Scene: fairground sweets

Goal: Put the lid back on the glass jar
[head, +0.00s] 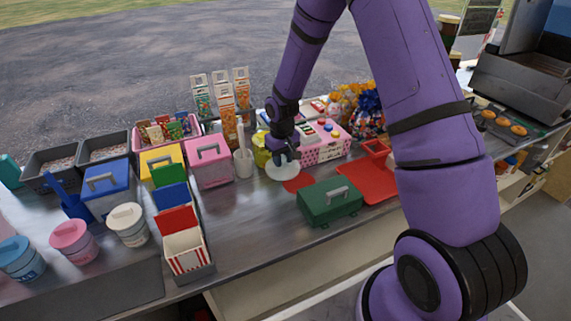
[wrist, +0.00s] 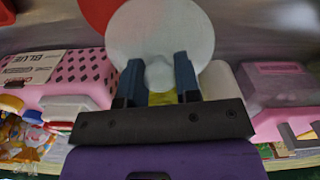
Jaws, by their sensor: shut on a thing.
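A pale, round lid (head: 282,173) with a knob hangs under my gripper (head: 284,154) above the counter. In the wrist view the lid (wrist: 150,32) is a whitish disc, tilted towards the camera. The two dark blue fingers of my gripper (wrist: 160,78) are shut on its knob. A yellow-green container (head: 261,149) stands just behind and left of the lid, partly hidden by my gripper and arm. It may be the glass jar, but I cannot tell for sure. The lid is apart from it, on its near side.
Bare counter (head: 250,215) lies in front.

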